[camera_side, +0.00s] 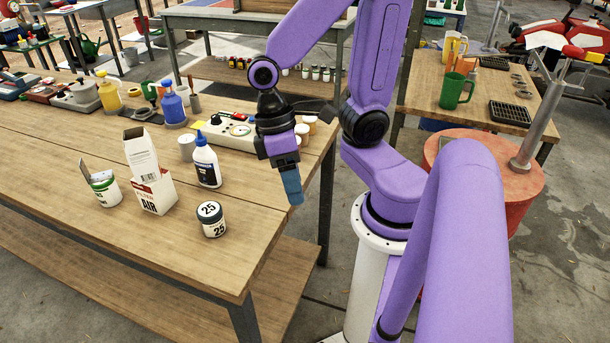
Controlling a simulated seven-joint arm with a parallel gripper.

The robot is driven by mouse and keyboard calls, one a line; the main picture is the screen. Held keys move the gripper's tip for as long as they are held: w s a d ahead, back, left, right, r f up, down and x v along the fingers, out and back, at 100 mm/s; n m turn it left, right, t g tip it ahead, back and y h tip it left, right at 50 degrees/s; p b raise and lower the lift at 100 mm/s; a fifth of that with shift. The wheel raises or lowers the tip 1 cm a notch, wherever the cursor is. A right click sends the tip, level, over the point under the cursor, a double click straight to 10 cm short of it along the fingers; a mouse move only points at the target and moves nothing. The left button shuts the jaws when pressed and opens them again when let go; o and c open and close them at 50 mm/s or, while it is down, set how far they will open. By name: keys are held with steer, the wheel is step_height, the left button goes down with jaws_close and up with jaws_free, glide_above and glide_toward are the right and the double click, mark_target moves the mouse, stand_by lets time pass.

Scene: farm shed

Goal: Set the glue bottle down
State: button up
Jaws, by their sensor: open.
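My gripper (291,186) points down to the right of the bottle, near the bench's right edge. It is clear of the bottle, with a wide gap between them. The gripper is open, and nothing shows in it. The fingers overlap from this side, so the gap between them is hidden.
An open white filter box (157,193), a white tub with a tilted lid (105,190) and a dark-lidded jar marked 25 (211,220) stand near the bottle. Behind are a grey can (187,149) and a control box (228,133). The bench's front right is bare.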

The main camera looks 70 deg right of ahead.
steer(key=s+n+t, duration=0.1)
steer(key=n, duration=0.1)
steer(key=r+n+t, duration=0.1)
steer(key=n, duration=0.1)
steer(key=s+r+n+t, duration=0.1)
steer(key=n, duration=0.2)
steer(key=shift+s+a+h, duration=0.25)
steer(key=shift+s+h, duration=0.05)
stand_by(1.0)
